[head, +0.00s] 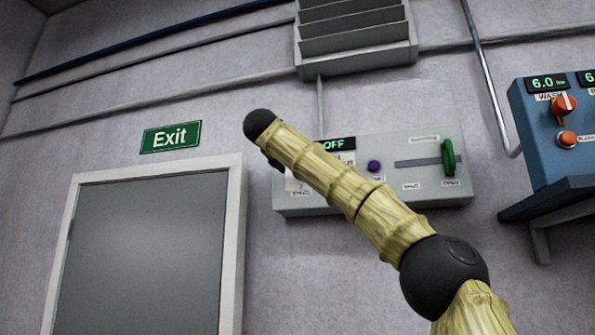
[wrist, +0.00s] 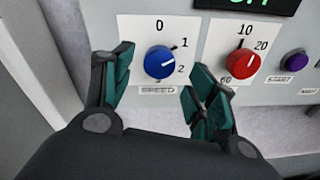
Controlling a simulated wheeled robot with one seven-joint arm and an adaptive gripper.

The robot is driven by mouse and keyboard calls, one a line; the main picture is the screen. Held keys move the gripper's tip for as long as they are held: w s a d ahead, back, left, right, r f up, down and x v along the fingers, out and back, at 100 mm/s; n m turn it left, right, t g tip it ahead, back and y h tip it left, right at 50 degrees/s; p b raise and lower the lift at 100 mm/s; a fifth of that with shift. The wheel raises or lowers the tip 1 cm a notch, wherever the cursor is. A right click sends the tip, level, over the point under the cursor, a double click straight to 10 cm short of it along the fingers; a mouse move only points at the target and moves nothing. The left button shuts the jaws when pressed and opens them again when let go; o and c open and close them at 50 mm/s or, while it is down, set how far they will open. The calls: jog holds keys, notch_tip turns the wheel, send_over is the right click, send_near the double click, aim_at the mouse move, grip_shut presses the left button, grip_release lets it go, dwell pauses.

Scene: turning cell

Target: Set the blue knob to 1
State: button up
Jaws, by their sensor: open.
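The blue knob (wrist: 160,62) is on a white plate marked 0 at the top, 1 at the upper right and 2 at the right, above a SPEED label. In the head view, my arm hides the knob and most of my gripper.
A red knob (wrist: 243,62) stands close to the right finger, with a purple START button (wrist: 293,62) beyond it. The grey wall panel (head: 310,207) also has an OFF display (head: 335,144) and a green slider handle (head: 448,157). A blue box (head: 543,158) is farther right.

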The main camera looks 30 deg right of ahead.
jog(key=v, duration=0.7)
jog(key=shift+s+a, duration=0.15)
jog(key=shift+a, duration=0.15)
